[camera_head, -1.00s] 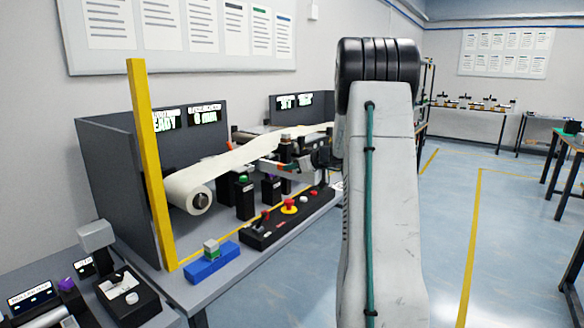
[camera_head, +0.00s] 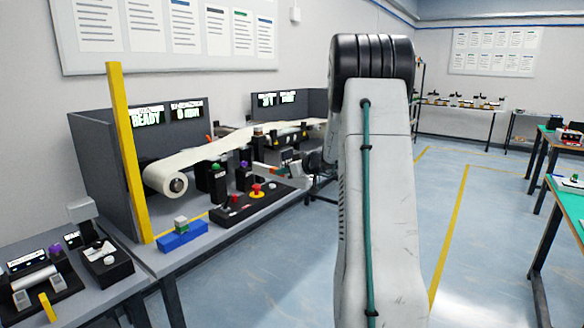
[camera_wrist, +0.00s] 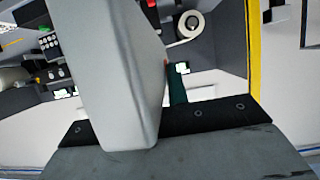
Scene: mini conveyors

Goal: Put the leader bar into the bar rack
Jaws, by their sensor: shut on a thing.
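My gripper (camera_head: 268,169) is small in the head view, reaching left past my upright arm over the far part of the bench. It is shut on a slim piece, taken as the leader bar, with an orange-red end; the bar's outline is hard to make out. In the wrist view a large pale grey body fills the middle and hides much of the scene. A blue block (camera_head: 182,237) with a green and white piece on it sits at the bench's front left. I cannot tell whether it is the bar rack.
A white web roll (camera_head: 166,179) feeds a strip back along the bench, behind a black control box (camera_head: 238,208) with a red button. A tall yellow post (camera_head: 128,155) stands at its left. Green-topped tables (camera_head: 572,205) stand at right. Floor between is clear.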

